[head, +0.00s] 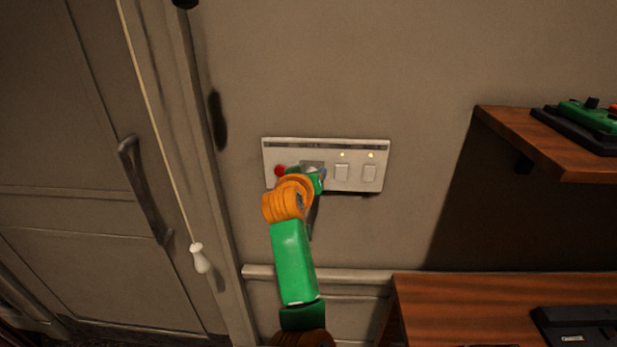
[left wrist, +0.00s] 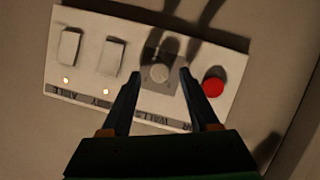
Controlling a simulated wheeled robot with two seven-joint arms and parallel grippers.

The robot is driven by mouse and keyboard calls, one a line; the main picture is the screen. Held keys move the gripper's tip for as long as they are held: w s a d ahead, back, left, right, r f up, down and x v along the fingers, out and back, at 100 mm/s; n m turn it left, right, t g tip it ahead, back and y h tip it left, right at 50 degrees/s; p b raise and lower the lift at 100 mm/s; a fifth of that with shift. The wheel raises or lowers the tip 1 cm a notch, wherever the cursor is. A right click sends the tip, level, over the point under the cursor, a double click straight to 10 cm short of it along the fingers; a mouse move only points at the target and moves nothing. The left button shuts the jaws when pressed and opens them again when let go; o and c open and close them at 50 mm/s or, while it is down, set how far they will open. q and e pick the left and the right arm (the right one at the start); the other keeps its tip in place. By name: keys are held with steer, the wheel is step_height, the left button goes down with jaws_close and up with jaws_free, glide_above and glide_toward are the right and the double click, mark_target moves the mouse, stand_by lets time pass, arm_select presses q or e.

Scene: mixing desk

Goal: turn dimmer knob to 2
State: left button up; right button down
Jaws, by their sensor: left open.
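The dimmer knob (left wrist: 160,73) is a small round pale knob on a grey square in a white wall panel (head: 355,182). In the left wrist view it lies between the fingertips of my left gripper (left wrist: 159,76), which is open with a gap visible on both sides. I cannot tell whether the tips reach to the knob's depth. In the head view my left gripper (head: 316,178) is at the panel and mostly covers the knob. No number or pointer on the knob is readable. My right gripper is not in view.
A red button (left wrist: 214,86) sits beside the knob. Two white switches (head: 341,173) (head: 369,173) with lit lamps are on its other side. A pull cord (head: 200,258) hangs by the door at left. A wooden shelf (head: 545,150) and desk (head: 470,300) are at right.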

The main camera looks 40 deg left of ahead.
arm_select(q)
steer(key=b+v, duration=0.1)
steer(key=v, duration=0.5)
steer(key=shift+s+d+b, duration=0.2)
steer(key=shift+s+b, duration=0.1)
steer(key=shift+s, duration=0.05)
steer(key=shift+w+r, duration=0.1)
